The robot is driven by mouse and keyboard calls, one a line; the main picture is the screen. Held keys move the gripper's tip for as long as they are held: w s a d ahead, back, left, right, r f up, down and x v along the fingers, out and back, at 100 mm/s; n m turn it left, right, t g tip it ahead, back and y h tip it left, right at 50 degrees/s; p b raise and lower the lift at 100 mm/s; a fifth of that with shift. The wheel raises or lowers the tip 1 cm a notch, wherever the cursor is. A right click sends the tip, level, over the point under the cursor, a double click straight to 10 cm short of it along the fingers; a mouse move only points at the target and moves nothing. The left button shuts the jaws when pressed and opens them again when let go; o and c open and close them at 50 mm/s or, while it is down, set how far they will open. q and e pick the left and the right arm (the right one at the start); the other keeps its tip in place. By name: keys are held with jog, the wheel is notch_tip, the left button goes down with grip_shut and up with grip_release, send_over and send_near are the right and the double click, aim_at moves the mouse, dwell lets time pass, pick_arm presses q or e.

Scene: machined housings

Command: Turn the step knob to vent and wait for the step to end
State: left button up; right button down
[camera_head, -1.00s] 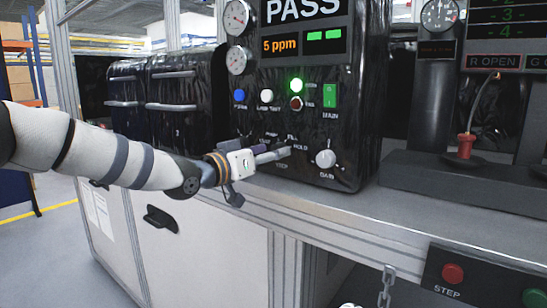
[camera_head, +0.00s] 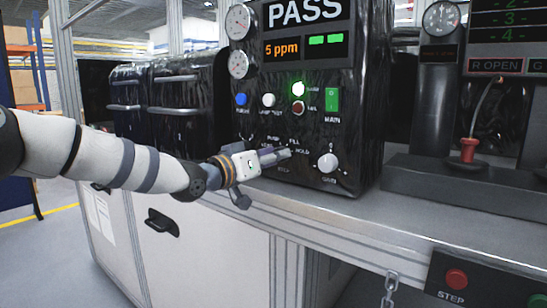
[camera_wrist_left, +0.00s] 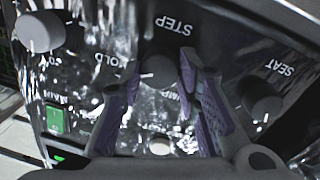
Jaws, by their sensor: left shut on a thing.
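The step knob (camera_wrist_left: 158,70) is a dark round knob on the black test panel, below the word STEP in the left wrist view. My left gripper (camera_wrist_left: 160,92) has its two purple-lined fingers on either side of the knob and is shut on it. In the head view my left gripper (camera_head: 284,155) reaches the lower panel from the left and hides the knob. A HOLD label shows beside the knob. I cannot read a vent label or the knob's pointer. My right gripper is not in view.
The panel (camera_head: 350,110) shows PASS, 5 ppm and a lit green lamp (camera_head: 298,88). A gain knob (camera_head: 327,161) sits right of my gripper. A SEAT knob (camera_wrist_left: 262,97) is close in the wrist view. A red STEP button (camera_head: 456,279) is at lower right.

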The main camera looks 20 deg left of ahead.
pick_arm(q)
jog(key=n, duration=0.6)
jog(key=shift+f+t+b, duration=0.2)
jog(key=shift+t+b, duration=0.1)
jog(key=shift+b, duration=0.1)
jog(key=n, duration=0.3)
jog(key=shift+f+n+b, duration=0.1)
jog(key=shift+n+b, duration=0.3)
jog(key=n+b, duration=0.1)
jog(key=n, duration=0.3)
jog(key=shift+t+y, duration=0.3)
jog(key=n+b, duration=0.1)
jog(key=n, duration=0.5)
jog(key=shift+d+n+y, duration=0.1)
jog(key=shift+n+y, duration=0.2)
jog(key=shift+n, duration=0.1)
jog(key=n+b, duration=0.1)
jog(key=n, duration=0.3)
jog(key=shift+s+n+y+b, duration=0.1)
jog(key=shift+n+y+b, duration=0.35)
jog(key=shift+n, duration=0.85)
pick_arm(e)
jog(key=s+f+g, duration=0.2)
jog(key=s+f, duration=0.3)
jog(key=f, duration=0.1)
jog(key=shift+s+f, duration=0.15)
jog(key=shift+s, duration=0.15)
pick_arm(q)
jog(key=shift+n, duration=0.3)
